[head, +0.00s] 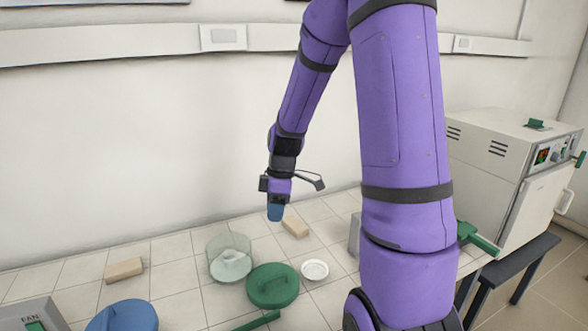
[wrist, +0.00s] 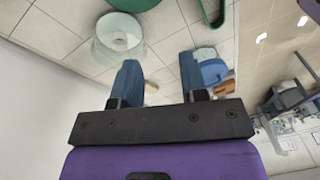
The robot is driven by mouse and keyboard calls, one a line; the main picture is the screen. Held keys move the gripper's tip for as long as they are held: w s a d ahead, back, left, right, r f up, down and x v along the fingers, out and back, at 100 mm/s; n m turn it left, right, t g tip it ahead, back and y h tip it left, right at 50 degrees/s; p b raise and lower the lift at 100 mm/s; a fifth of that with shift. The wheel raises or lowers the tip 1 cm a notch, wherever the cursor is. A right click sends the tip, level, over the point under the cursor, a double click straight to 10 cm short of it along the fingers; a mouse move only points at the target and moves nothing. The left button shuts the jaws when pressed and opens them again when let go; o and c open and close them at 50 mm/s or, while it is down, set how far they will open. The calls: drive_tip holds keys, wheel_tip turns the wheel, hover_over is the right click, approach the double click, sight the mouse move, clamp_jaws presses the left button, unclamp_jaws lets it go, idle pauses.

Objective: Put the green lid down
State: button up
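The jar (wrist: 118,38) shows there too. A green curved edge is cut off at the top, probably the lid's.
A blue lid (head: 125,316) lies front left. Tan blocks lie at the left (head: 124,269) and near my gripper (head: 295,228). A white dish (head: 315,270) is right of the green lid. A furnace (head: 500,165) stands at the right. The wall is close behind the bench.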

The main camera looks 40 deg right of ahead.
drive_tip(key=s+a+r+m+t+h, duration=0.1)
drive_tip(key=s+a+r+m, duration=0.25)
drive_tip(key=r, duration=0.35)
drive_tip(key=s+a+r+m+t+h, duration=0.1)
drive_tip(key=s+a+r+m, duration=0.1)
drive_tip(key=s+a+r, duration=0.35)
drive_tip(key=s+a+r+m+t, duration=0.2)
drive_tip(key=s+r+m, duration=0.3)
drive_tip(key=s+r, duration=0.4)
drive_tip(key=shift+s+t+h, duration=0.3)
drive_tip(key=shift+s+t, duration=0.3)
drive_tip(key=shift+s, duration=0.05)
